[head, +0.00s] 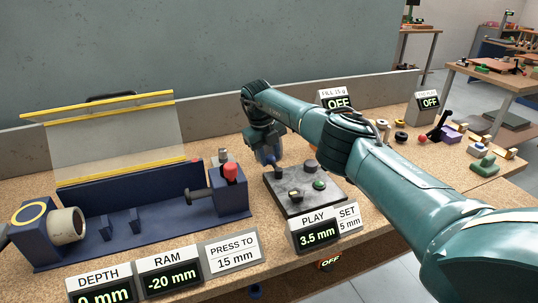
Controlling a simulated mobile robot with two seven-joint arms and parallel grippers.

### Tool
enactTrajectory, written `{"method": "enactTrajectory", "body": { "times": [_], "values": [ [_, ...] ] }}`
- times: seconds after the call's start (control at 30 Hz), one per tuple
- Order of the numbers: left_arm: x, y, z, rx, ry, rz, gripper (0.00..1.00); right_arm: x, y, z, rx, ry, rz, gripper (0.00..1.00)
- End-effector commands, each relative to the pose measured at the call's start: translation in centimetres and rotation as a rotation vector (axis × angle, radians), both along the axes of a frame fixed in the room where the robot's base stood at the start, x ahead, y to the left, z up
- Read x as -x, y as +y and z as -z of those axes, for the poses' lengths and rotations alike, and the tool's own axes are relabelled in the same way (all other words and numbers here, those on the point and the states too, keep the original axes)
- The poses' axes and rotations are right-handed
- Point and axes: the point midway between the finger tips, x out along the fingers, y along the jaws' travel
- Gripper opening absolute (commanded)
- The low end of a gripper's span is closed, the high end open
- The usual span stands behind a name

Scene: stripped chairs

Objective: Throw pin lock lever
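No part in view is labelled as the pin lock lever, so I cannot tell which it is. A dark square plate fixture (333,200) with several knobs and a green button (319,185) sits at the middle of the bench, behind the PLAY display (318,236), which reads 3.5 mm. My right arm reaches in from the right, and my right gripper (268,157) points down just behind the plate's back left corner. Its fingers are small and dark, so I cannot tell whether they are open. My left gripper is not in view.
A blue press (150,234) with a raised clear guard (118,143) and a red knob (231,172) fills the left. Displays line the front edge. A grey wall stands behind.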

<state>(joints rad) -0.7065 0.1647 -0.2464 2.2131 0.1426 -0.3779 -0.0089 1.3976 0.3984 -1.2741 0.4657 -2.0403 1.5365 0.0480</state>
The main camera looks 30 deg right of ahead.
Motion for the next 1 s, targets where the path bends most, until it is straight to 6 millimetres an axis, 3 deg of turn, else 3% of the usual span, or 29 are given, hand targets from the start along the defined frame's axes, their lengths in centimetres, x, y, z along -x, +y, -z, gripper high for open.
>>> {"method": "enactTrajectory", "body": {
  "times": [0.2,0.53,0.67,1.0],
  "values": [
    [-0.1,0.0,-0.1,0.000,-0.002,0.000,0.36,0.0,0.0,0.0,-0.001,0.000,-0.001,0.50],
    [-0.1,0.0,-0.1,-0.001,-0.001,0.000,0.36,0.0,0.1,-0.6,-0.001,0.001,-0.003,0.50],
    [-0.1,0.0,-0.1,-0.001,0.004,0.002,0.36,-0.1,0.5,-2.5,-0.001,-0.003,-0.003,0.50],
    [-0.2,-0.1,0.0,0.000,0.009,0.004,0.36,0.0,1.9,-9.8,-0.001,-0.003,-0.002,0.50]
  ]
}}
